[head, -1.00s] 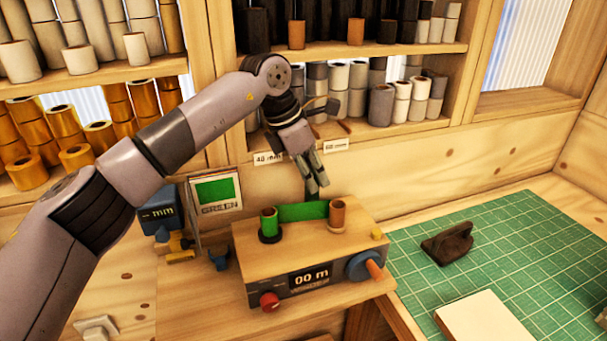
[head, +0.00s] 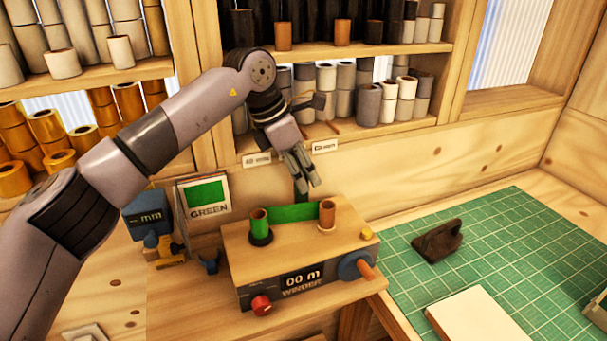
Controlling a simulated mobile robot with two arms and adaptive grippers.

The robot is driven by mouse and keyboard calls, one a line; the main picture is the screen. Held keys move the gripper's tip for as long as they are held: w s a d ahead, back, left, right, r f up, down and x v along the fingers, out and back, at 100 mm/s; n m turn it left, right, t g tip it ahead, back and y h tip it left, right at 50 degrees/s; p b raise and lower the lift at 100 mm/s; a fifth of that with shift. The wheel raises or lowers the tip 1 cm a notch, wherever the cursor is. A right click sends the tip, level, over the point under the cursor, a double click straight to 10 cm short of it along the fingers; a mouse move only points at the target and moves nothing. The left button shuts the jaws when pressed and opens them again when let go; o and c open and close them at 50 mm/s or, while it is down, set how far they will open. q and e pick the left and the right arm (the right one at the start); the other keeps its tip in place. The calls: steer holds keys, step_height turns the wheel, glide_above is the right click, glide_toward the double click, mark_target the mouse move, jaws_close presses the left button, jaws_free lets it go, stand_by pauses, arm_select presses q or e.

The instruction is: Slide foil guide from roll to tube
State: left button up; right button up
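The winder (head: 300,262) is a wooden box reading "00 m". A green foil roll (head: 260,227) stands upright on its left. A bare brown tube (head: 326,214) stands on its right. A green foil strip (head: 292,214) spans between them. A dark green upright piece (head: 301,187), perhaps the foil guide, rises behind the strip, nearer the tube than the roll. My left gripper (head: 312,187) points down just above and behind the winder. Its fingertips look slightly parted beside the upright piece; contact is unclear. My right gripper is not in view.
A "GREEN" sign (head: 208,196) and a blue "mm" device (head: 150,216) stand left of the winder. A blue crank (head: 355,266) sticks out at its right. Shelves of rolls are behind. A green cutting mat (head: 480,225) at right holds a dark tool (head: 437,241) and a pale block (head: 482,319).

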arm_select(q)
steer(key=v, duration=1.1)
steer(key=shift+a, duration=0.1)
